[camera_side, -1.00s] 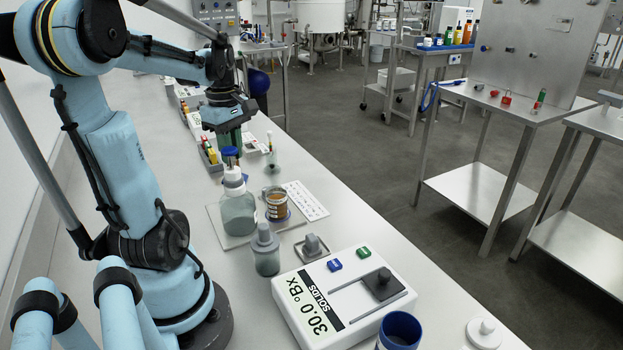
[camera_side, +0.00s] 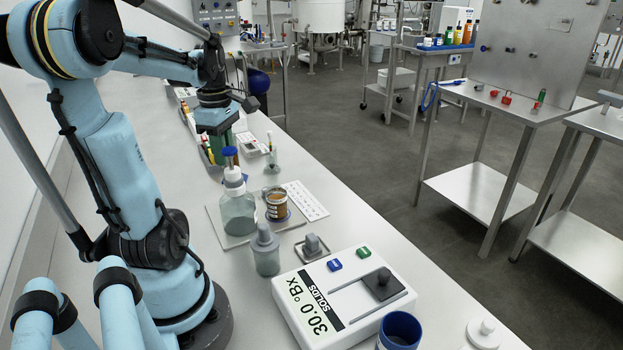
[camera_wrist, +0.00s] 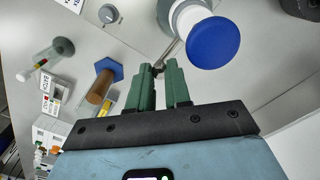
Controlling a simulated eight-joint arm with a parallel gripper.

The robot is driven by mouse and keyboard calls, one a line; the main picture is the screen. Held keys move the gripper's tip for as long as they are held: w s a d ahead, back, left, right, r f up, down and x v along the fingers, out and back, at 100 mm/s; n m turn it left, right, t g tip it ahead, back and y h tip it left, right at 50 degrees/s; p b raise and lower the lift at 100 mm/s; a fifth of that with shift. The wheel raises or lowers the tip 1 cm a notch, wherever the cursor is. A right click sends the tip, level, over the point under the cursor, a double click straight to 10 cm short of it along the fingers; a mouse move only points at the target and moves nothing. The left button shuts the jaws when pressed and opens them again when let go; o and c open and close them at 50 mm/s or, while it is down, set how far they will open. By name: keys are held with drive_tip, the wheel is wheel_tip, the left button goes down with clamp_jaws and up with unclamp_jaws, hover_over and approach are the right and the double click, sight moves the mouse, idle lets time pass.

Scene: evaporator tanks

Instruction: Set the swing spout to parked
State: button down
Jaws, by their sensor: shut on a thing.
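A bottle (camera_side: 237,212) with a white collar and blue top stands on a flat plate in the side view. In the wrist view the blue top (camera_wrist: 214,42) is large at the upper right. A thin grey piece (camera_wrist: 160,69), which looks like the swing spout, runs from beside the bottle's collar to between my green fingers. My gripper (camera_wrist: 162,78) is shut on it. In the side view my gripper (camera_side: 220,148) is just behind the blue top, and the spout is hidden there. I cannot read any marking for the parked position.
A small jar (camera_side: 276,205) stands right of the bottle, and a grey-capped bottle (camera_side: 265,250) in front. A slim cylinder (camera_side: 271,172) stands behind. In the wrist view a brown cylinder (camera_wrist: 101,86) with a blue hexagonal end is left of my fingers. A solids meter (camera_side: 345,295) sits nearer the camera.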

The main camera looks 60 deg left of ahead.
drive_tip(key=shift+s, duration=0.1)
drive_tip(key=c, duration=1.1)
unclamp_jaws()
drive_tip(key=shift+o, duration=0.2)
wheel_tip(320, 180, up, 12)
drive_tip(key=w+d+f+m+t, duration=0.2)
drive_tip(key=w+d+f+m, duration=0.2)
drive_tip(key=d+m, duration=0.4)
drive_tip(key=w+d+f+m+t, duration=0.2)
drive_tip(key=w+d+f+m, duration=0.2)
drive_tip(key=d+m, duration=0.5)
drive_tip(key=w+d+f+m+t, duration=0.3)
drive_tip(key=w+d+f+m, duration=0.1)
drive_tip(key=d+m, duration=0.5)
drive_tip(key=shift+w+d+f+m, duration=0.2)
drive_tip(key=shift+w+f+m, duration=0.2)
drive_tip(key=shift+m, duration=0.2)
